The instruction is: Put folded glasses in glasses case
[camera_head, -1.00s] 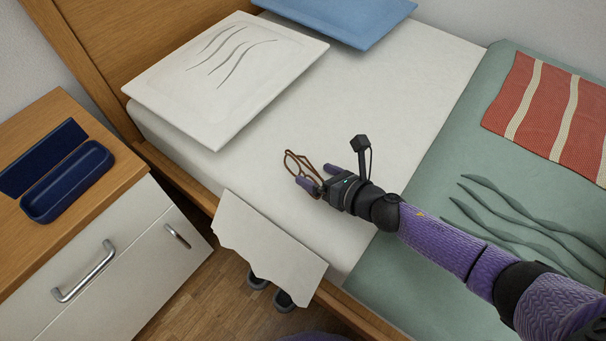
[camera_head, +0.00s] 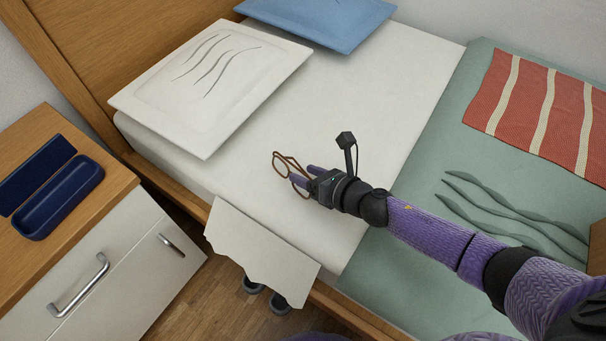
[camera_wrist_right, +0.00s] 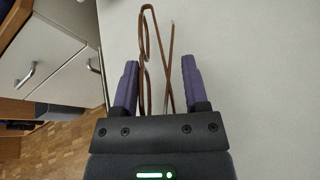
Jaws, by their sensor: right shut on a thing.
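The brown-framed folded glasses (camera_head: 276,163) are held by my right gripper (camera_head: 302,178) over the white bed sheet. In the right wrist view the glasses (camera_wrist_right: 168,62) stick out forward from between the two purple fingers (camera_wrist_right: 160,88), with their thin frame and temples showing. My right gripper is shut on them. The dark blue glasses case (camera_head: 62,203) lies open and empty on the bedside cabinet at the left, its lid (camera_head: 36,174) folded back. The case is well to the left of the gripper. My left gripper is not in view.
The wooden bedside cabinet (camera_head: 100,190) has white drawer fronts with metal handles. A gap with wooden floor (camera_head: 185,295) lies between cabinet and bed. A white pillow (camera_head: 215,85), a blue pillow (camera_head: 320,18) and a red striped blanket (camera_head: 535,100) lie on the bed.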

